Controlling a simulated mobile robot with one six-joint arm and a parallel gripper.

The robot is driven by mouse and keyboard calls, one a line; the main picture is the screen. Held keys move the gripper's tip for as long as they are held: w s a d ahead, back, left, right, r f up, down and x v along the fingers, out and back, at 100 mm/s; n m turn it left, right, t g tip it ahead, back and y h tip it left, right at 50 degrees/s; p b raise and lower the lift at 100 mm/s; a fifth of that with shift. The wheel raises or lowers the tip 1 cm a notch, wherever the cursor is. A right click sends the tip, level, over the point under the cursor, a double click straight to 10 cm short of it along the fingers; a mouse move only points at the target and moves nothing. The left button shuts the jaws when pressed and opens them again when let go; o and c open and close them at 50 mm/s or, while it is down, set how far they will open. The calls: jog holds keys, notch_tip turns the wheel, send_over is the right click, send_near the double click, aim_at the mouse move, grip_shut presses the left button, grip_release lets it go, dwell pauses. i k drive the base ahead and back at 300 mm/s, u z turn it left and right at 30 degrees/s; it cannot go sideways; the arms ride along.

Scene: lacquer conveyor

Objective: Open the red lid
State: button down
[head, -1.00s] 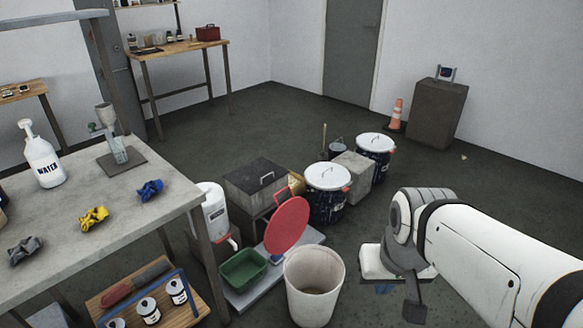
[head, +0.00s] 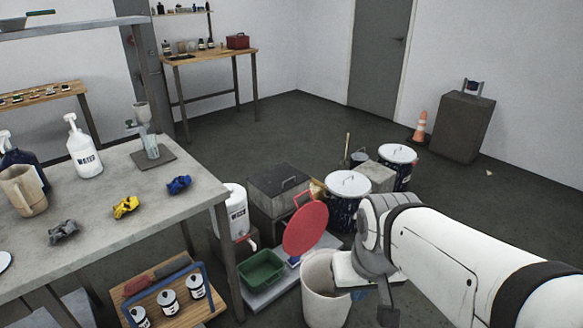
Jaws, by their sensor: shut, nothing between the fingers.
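The red lid (head: 305,228) is a round red disc, tilted up steeply on edge in the lower middle of the head view, with a red handle or bracket at its upper edge. It stands above a pale low platform; what it is fixed to is hard to make out. My gripper (head: 387,311) is a dark grey end below my white arm, pointing down, right of the red lid and well apart from it. It looks shut and holds nothing visible; its fingertips are small and partly hidden.
A white open bin (head: 324,292) stands between my gripper and the red lid. A green tub (head: 262,270) is left of the lid. Drums with white lids (head: 348,184) and a dark box (head: 281,188) stand behind. A grey workbench (head: 110,222) fills the left; floor is clear at back.

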aim_at(305, 228)
jog(key=z, duration=0.05)
jog(key=i, duration=1)
jog(key=u, duration=0.05)
